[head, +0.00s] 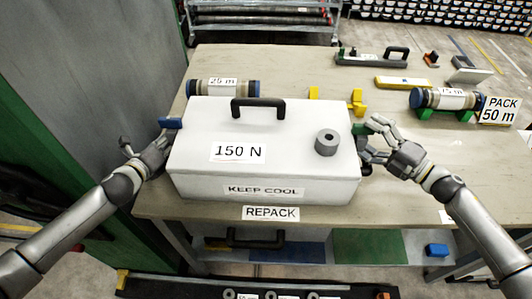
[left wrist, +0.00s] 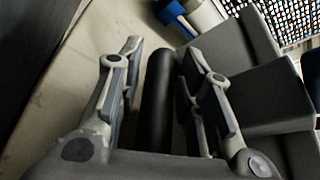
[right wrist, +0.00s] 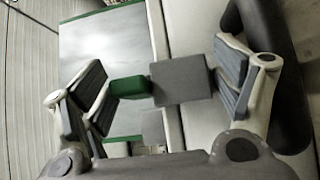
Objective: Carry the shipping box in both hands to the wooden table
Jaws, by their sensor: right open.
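The shipping box (head: 263,165) is a white lidded case with a black top handle, marked "150 N" and "KEEP COOL". It appears level at the front of the wooden table (head: 400,200); its underside is hidden. A grey ring (head: 327,142) lies on its lid. My left gripper (head: 160,148) is at the box's left side; in the left wrist view its fingers stand apart on either side of a black bar (left wrist: 157,95). My right gripper (head: 376,150) is open at the right side; in the right wrist view a grey block (right wrist: 182,80) and green block (right wrist: 128,90) show between its fingers.
Behind the box are a core tube marked "25 m" (head: 223,86) and yellow blocks (head: 355,101). Another tube, "15 m" (head: 450,99), lies right, near a "PACK 50 m" sign (head: 498,110). A lower shelf (head: 370,247) runs below the tabletop. A dark green panel (head: 75,170) stands close on the left.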

